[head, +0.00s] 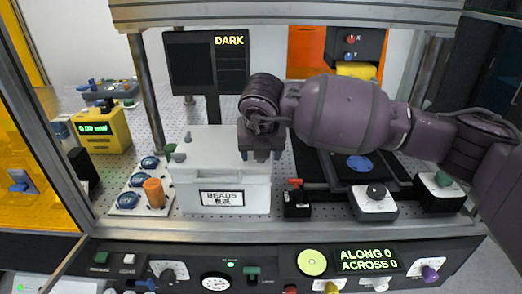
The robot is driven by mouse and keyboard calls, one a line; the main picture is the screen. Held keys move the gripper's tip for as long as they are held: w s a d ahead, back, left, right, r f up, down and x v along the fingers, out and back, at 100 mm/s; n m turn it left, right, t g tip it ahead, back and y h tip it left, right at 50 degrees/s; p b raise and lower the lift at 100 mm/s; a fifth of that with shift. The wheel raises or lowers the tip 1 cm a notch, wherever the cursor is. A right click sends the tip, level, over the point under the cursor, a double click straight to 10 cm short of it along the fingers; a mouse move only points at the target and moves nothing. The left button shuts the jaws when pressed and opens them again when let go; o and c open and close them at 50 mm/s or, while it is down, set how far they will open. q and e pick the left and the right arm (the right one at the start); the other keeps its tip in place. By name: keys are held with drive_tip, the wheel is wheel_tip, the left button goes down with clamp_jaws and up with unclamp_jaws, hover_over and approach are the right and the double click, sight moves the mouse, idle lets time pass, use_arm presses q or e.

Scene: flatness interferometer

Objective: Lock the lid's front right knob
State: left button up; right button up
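The white box (220,178) labelled BEADS stands on the perforated bench, with its white lid (215,146) on top. Small grey-green knobs (178,157) show at the lid's left side. The front right knob is not visible; my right gripper (262,156) covers that corner. My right arm comes in from the right, and the gripper points down at the lid's right front edge. Whether its fingers are open or shut on a knob cannot be made out. My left gripper is not in view.
A white plate with blue-topped discs (129,200) and an orange cylinder (154,193) stands left of the box. A small black block with a red top (296,200) stands close on its right. A dark screen (207,62) rises behind. A control panel (270,262) runs along the front.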

drive_tip(key=v, duration=1)
drive_tip(key=shift+s+r, duration=0.2)
drive_tip(key=shift+r, duration=0.15)
